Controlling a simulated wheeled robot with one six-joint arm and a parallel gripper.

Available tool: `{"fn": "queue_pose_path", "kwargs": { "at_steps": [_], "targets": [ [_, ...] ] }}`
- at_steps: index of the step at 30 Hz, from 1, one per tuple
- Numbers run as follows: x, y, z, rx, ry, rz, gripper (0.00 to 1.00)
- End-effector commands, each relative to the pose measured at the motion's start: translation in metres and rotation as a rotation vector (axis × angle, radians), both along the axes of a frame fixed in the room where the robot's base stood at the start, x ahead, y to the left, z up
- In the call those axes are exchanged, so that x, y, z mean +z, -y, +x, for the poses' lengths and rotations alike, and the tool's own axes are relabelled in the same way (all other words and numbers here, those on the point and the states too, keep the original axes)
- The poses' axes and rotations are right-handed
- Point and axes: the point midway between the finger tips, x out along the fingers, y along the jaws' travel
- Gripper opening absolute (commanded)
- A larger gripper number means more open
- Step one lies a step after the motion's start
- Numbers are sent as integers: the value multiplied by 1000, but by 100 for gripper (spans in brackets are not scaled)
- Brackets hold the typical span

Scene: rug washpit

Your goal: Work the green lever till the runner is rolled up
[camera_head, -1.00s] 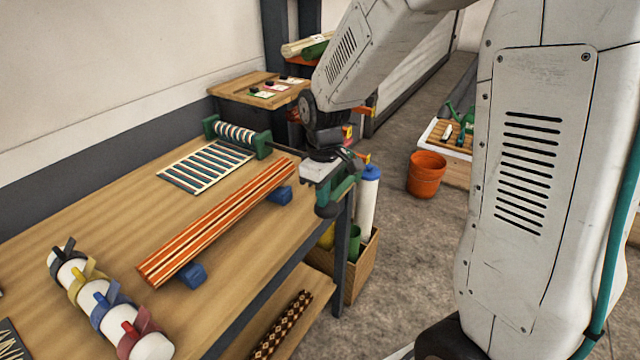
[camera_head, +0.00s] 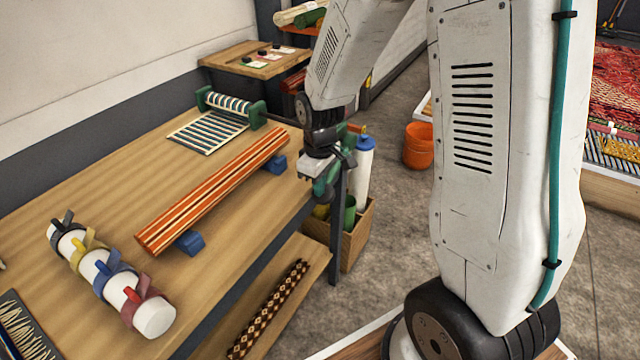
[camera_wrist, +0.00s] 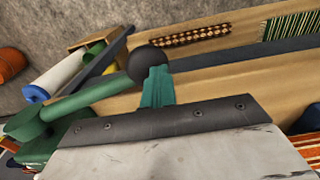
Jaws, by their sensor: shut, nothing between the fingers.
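The runner (camera_head: 205,132) has teal and cream stripes and lies flat on the table, its far end wound on a roller (camera_head: 229,103) between two green stands. My gripper (camera_head: 322,186) is beyond the table's right edge, and its teal fingers (camera_wrist: 157,84) are shut and empty. In the wrist view the green lever (camera_wrist: 95,95) runs from a round green hub (camera_wrist: 25,123) up to a dark ball knob (camera_wrist: 148,60). The fingertips overlap the knob's lower edge; I cannot tell whether they touch it. My arm hides most of the lever in the head view.
An orange striped roll (camera_head: 212,192) rests on blue blocks. A white roll with coloured straps (camera_head: 100,270) lies at the table's front left. A wooden box (camera_head: 350,238) holding rolls stands beside the table, and an orange bucket (camera_head: 418,145) is on the floor.

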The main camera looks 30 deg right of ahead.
Motion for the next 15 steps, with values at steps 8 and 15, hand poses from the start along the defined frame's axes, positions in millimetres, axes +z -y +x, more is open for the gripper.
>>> {"fn": "queue_pose_path", "kwargs": {
  "at_steps": [8,15],
  "targets": [
    [-8,-1,-6,1,-18,2,0],
    [12,-6,-8,1,-8,2,0]
  ]
}}
